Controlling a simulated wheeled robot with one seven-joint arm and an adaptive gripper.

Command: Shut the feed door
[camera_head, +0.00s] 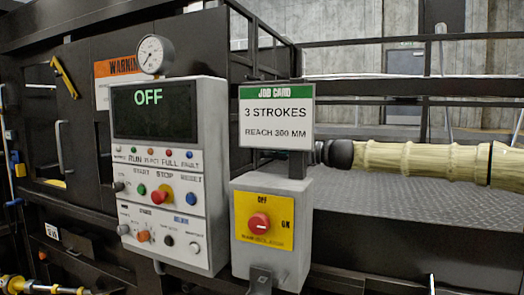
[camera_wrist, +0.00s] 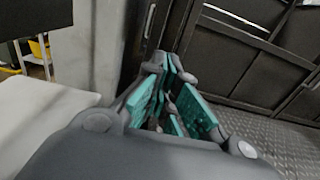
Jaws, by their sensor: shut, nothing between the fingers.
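The feed door is not certain in these views. In the head view, a dark front panel (camera_head: 85,130) at the left carries a grey bar handle (camera_head: 60,147) and a yellow lever (camera_head: 64,77), and it may be the door. I cannot tell whether it stands open or shut. In the wrist view, my gripper (camera_wrist: 168,66) has teal pads, and its fingers are shut and empty. It points toward dark framed panels (camera_wrist: 235,50), apart from them as far as I can see.
A control box (camera_head: 165,175) reads OFF, with a gauge (camera_head: 153,55) on top. Beside it are a red rotary switch box (camera_head: 270,235) and a job card (camera_head: 272,116) reading 3 strokes, reach 300 mm. Dark rails (camera_head: 420,42) run behind. Tread-plate floor (camera_wrist: 290,140) is clear at right.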

